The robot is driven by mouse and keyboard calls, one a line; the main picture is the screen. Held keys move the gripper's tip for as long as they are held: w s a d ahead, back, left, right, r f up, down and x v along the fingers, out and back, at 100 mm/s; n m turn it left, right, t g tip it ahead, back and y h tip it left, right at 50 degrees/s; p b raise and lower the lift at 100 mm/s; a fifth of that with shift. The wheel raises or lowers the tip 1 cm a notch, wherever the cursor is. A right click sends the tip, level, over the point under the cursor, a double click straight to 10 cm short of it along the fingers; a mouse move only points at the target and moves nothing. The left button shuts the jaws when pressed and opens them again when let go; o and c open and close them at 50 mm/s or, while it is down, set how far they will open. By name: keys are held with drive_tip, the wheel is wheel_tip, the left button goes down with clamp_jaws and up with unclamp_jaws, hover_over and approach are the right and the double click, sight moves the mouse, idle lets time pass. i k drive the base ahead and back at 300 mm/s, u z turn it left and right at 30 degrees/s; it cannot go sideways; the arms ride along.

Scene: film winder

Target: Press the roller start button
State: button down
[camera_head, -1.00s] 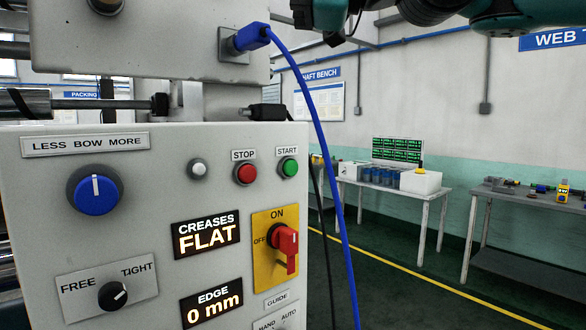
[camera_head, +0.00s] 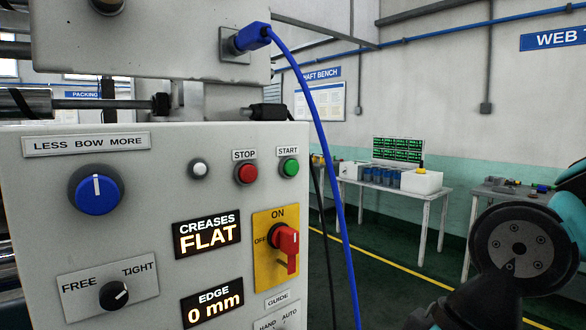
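The green START button (camera_head: 289,167) is at the upper right of the grey control panel (camera_head: 150,215), under its START label. The red STOP button (camera_head: 246,173) sits just left of it, and a white lamp or button (camera_head: 198,169) is further left. Part of my arm (camera_head: 520,250) shows at the lower right, apart from the panel. My gripper's fingers do not show in the frame.
A red switch (camera_head: 287,245) on a yellow plate juts out below the START button. A blue cable (camera_head: 318,130) hangs from a socket above and passes right of the panel. Benches stand far behind. A blue knob (camera_head: 96,191) is at left.

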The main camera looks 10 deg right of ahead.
sight(291, 167)
drive_tip(key=u, duration=0.05)
drive_tip(key=k, duration=0.5)
drive_tip(key=u, duration=1.1)
drive_tip(key=i, duration=0.85)
drive_tip(key=z, duration=2.35)
